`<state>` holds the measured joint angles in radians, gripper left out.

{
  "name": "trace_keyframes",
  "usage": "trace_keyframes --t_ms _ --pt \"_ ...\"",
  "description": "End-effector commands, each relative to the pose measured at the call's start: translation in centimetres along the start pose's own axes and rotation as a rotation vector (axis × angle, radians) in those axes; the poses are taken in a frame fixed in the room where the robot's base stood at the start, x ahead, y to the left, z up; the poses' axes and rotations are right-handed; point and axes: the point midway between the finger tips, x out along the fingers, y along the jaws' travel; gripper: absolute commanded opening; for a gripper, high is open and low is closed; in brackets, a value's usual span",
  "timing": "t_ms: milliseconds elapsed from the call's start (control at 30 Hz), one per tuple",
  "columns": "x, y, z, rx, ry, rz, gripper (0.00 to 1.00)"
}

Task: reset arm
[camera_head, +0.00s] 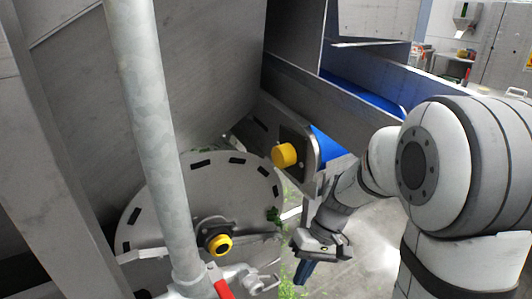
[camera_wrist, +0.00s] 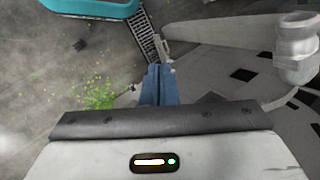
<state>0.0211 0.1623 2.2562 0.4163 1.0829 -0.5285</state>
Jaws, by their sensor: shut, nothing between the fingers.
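My gripper (camera_head: 304,271) hangs low at the lower middle of the head view, its blue fingers pointing down. In the wrist view the blue fingers (camera_wrist: 160,84) lie together, shut, with nothing seen between them. The gripper is in the open air to the right of the round slotted metal disc (camera_head: 150,205) and below the blue conveyor belt (camera_head: 362,95). The head view does not show clearly how far it is from the floor.
A galvanized pipe (camera_head: 150,110) and a red-handled valve (camera_head: 222,289) stand left of my gripper. Yellow knobs (camera_head: 284,155) (camera_head: 219,244) stick out from the machine. Green leaf scraps (camera_wrist: 95,95) litter the floor, with a drain grate (camera_wrist: 150,38) and a teal object (camera_wrist: 90,6) beyond.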

Motion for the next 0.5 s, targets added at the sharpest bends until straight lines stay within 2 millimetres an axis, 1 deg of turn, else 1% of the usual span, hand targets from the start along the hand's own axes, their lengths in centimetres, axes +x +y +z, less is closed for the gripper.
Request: trace_keyframes --t_ms 33,200,300,400,500 --pt "-2.5 -0.8 1.3 0.009 0.035 0.046 0.00" --pt "-7.5 -1.7 5.1 0.066 0.154 0.197 0.00" --pt "-10.3 -2.1 7.2 0.100 0.237 0.278 0.00" --pt "-12.6 -2.4 9.1 0.132 0.319 0.345 0.00" --pt "-14.2 -2.6 10.6 0.159 0.389 0.393 0.00"
